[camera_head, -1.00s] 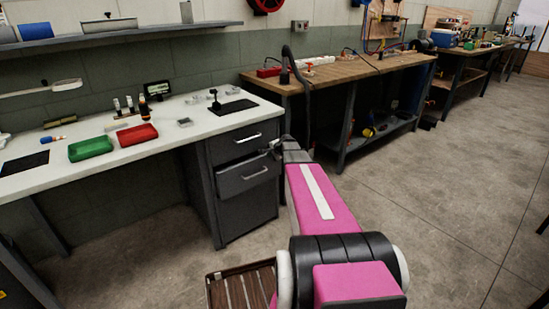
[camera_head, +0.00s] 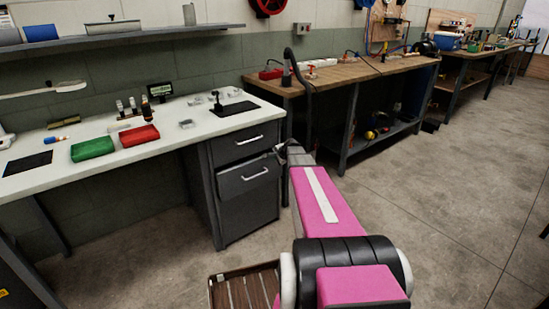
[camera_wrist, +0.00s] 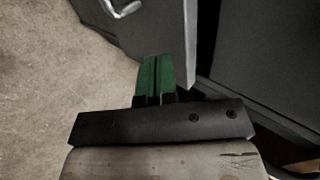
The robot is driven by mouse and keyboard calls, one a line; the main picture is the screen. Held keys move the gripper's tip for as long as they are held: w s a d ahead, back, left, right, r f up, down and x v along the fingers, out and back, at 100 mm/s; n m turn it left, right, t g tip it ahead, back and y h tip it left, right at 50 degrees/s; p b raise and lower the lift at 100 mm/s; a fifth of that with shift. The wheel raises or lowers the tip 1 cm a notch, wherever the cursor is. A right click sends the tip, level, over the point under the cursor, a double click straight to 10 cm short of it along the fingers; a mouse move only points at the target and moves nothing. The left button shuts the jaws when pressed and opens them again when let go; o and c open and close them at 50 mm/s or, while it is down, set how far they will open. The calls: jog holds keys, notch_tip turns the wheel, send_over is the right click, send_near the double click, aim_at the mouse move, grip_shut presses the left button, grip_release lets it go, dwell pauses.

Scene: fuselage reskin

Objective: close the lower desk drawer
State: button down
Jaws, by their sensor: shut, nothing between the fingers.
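The lower desk drawer (camera_head: 235,187) is a dark grey front with a pale bar handle, under the upper drawer (camera_head: 229,149) of the white-topped desk. It stands out a little from the cabinet. In the wrist view its front panel (camera_wrist: 165,25) shows with part of the handle at the top left. My gripper (camera_head: 279,149) is by the drawer's upper right corner in the head view. In the wrist view its green fingers (camera_wrist: 157,60) are together and empty, with the tips at the panel near its edge. I cannot tell whether they touch it.
The desk top (camera_head: 185,128) holds a green tray (camera_head: 92,148), a red tray (camera_head: 139,136) and small items. A wooden workbench (camera_head: 345,72) stands close to the right of the desk. A slatted wooden item (camera_head: 245,290) is low in front. The floor at right is clear.

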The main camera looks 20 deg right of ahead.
jog(key=v, duration=1)
send_near(260, 163)
jog(key=x, duration=0.6)
jog(key=shift+s+f, duration=0.15)
jog(key=shift+f, duration=0.15)
jog(key=shift+w+a, duration=0.1)
jog(key=shift+w, duration=0.2)
jog(key=shift+w, duration=0.1)
jog(key=shift+w+a, duration=0.25)
jog(key=shift+w, duration=0.5)
jog(key=shift+w+a, duration=0.3)
jog(key=shift+w, duration=0.45)
jog(key=shift+w+a, duration=0.25)
jog(key=shift+w, duration=0.5)
